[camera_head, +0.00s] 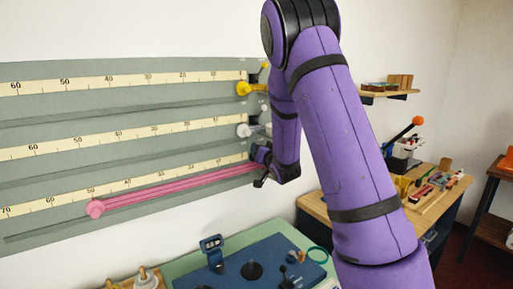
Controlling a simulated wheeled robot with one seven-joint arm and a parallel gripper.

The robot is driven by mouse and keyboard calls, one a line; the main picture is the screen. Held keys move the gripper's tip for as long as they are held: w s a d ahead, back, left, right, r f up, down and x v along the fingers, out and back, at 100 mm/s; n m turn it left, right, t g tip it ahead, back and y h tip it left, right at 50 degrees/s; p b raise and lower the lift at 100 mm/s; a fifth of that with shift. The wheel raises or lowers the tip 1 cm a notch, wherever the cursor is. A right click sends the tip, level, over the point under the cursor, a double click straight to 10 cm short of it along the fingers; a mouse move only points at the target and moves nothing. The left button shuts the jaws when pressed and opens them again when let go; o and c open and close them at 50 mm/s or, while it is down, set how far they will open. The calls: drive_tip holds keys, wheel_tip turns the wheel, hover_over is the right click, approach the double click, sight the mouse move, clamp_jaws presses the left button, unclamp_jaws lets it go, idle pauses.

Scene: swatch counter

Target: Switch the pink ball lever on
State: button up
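A long pink band (170,189) runs along the lowest row of the grey wall board, from a round pink knob (95,208) at the left to my gripper at the right. My gripper (262,179) is dark and small in view, at the right end of that row. Its fingers cannot be made out well enough to tell open from shut. The upper rows have a small yellow ball (265,65) and a small pale ball (264,107) at their right ends. No separate pink ball lever is visible; the matching place on the lowest row is hidden by my gripper and wrist.
The board (140,118) also carries a yellow fitting (243,88) and a white fitting (243,130). Below is a green counter with a blue panel (262,262). A workbench at right holds an orange-ball lever (417,121). My purple arm covers the middle.

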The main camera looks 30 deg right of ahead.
drive_tip(key=shift+w+d, duration=0.2)
drive_tip(key=shift+w, duration=0.95)
drive_tip(key=shift+w+d, duration=0.15)
drive_tip(key=shift+w, duration=0.95)
